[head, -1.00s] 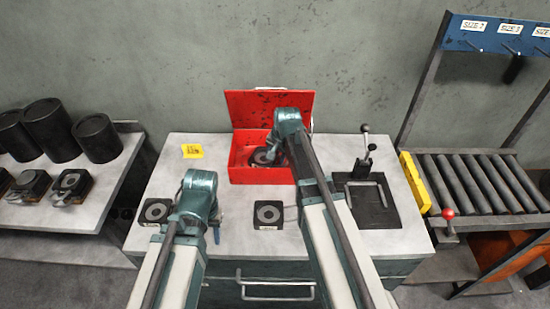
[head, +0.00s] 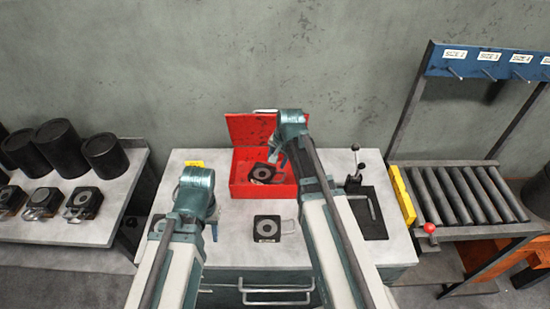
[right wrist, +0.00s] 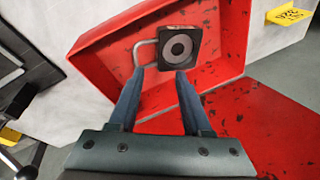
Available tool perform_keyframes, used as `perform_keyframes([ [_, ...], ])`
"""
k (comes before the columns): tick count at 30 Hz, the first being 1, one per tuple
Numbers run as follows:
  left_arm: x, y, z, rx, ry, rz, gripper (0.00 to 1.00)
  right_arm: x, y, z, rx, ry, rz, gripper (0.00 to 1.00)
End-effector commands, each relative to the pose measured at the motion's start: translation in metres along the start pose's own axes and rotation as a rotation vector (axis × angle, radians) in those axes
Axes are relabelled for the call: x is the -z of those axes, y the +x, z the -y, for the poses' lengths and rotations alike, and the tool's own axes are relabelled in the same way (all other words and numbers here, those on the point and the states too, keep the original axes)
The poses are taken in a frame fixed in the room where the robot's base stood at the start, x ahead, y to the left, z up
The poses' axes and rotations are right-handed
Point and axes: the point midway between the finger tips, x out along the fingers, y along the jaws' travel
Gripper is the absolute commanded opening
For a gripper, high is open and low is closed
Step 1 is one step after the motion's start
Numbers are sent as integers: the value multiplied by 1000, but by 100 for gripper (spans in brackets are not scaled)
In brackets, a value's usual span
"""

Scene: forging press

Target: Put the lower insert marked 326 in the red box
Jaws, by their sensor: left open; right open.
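The red box (head: 238,188) stands open at the back of the bench, its lid raised. A dark square insert with a grey ring (head: 262,173) is inside it, slightly tilted in the head view; its marking is not readable. In the right wrist view the insert (right wrist: 179,46) lies in the red box (right wrist: 110,60), its wire handle toward the left finger. My right gripper (right wrist: 160,76) is open, its fingertips close to the insert and handle; contact cannot be told. My left gripper (head: 214,228) is open over the left of the bench, mostly hidden by its arm.
Another insert (head: 267,228) lies on the bench in front of the box. A yellow card (right wrist: 288,15) seems to read 326. A black plate with a lever (head: 370,212) is at the right, beside a roller rack (head: 455,190). A left shelf holds more inserts and black cylinders (head: 60,145).

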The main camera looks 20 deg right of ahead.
Motion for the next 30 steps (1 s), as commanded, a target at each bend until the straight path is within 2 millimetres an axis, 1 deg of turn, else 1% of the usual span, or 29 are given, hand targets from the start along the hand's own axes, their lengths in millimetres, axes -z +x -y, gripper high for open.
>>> perform_keyframes([
  [1,-1,-10,1,0,0,0,45,0,-10,1,0,0,0,49],
  [3,-1,-14,1,0,1,0,45,0,-14,0,0,0,0,49],
  [8,-1,-14,1,0,1,0,45,0,-15,0,0,-1,0,49],
  [10,-1,-13,1,0,1,0,45,-9,-15,1,-7,-28,7,49],
  [11,-1,-13,1,0,1,0,45,-18,-15,2,-14,-57,13,49],
  [13,-1,-13,1,0,1,0,45,-50,-17,4,-42,-173,39,49],
  [14,-1,-13,1,0,1,0,45,-68,-19,4,-58,-239,54,49],
  [15,-1,-13,1,0,1,0,45,-93,-21,3,-82,-340,77,49],
  [16,-1,-13,1,0,1,0,45,-112,-23,2,-100,-417,94,49],
  [17,-1,-13,1,0,1,0,45,-129,-26,0,-119,-495,111,49],
  [18,-1,-13,1,0,1,0,45,-151,-29,-4,-142,-593,135,49],
  [21,-1,-13,1,0,1,0,45,-196,-38,-15,-194,-811,188,49],
  [24,-1,-13,1,0,1,0,45,-226,-45,-26,-232,-972,230,49],
  [25,-1,-13,1,0,1,0,45,-232,-47,-28,-240,-1007,239,49],
  [27,-1,-13,1,0,1,0,45,-241,-50,-32,-254,-1066,256,49],
  [30,-1,-13,1,0,1,0,45,-246,-51,-34,-263,-1102,266,49],
])
